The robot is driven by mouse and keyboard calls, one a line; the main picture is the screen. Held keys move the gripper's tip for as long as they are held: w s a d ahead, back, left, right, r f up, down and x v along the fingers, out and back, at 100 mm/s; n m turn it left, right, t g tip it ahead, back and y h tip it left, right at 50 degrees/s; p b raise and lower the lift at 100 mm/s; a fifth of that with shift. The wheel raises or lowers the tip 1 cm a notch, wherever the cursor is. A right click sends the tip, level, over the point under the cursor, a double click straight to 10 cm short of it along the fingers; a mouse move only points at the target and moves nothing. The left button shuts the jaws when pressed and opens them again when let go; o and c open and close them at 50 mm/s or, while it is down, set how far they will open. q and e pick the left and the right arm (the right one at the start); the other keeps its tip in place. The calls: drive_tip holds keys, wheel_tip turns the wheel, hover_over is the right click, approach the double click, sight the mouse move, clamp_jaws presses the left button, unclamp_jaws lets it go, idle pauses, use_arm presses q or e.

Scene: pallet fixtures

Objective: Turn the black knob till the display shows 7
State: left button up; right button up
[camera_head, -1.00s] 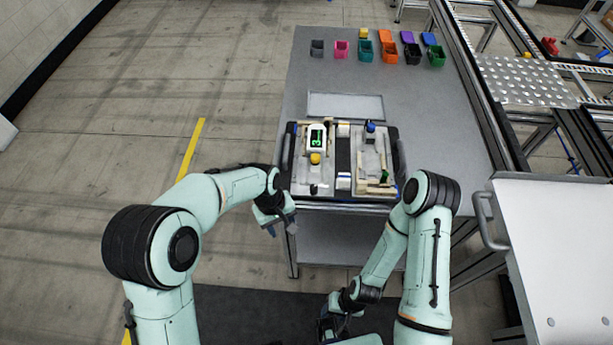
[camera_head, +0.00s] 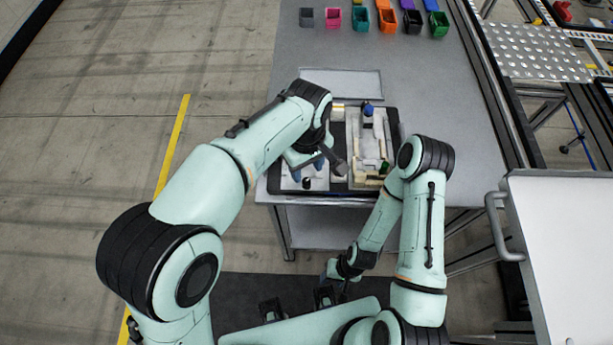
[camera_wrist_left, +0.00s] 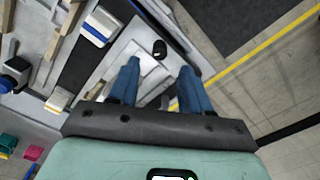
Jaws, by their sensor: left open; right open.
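The small black knob (camera_head: 306,183) stands at the front of the left fixture plate (camera_head: 290,183). In the left wrist view the knob (camera_wrist_left: 159,48) shows just beyond and between my fingertips, apart from them. My left gripper (camera_head: 306,169) is open above the plate, a little behind the knob in the head view; its blue fingers also show in the left wrist view (camera_wrist_left: 158,70). The display is hidden behind my left arm, so its present number cannot be read. My right gripper (camera_head: 332,269) is open, low in front of the table, and partly hidden.
The right fixture (camera_head: 368,140) with a blue-topped part (camera_head: 368,108) stands beside the left one. A flat grey tray (camera_head: 342,82) lies behind. Several coloured bins (camera_head: 361,20) line the table's back. A white-topped cart (camera_head: 570,240) stands at the right.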

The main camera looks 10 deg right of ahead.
sight(306, 181)
use_arm(q)
wheel_tip(306, 181, down, 6)
drive_tip(key=shift+r, duration=0.2)
clamp_jaws()
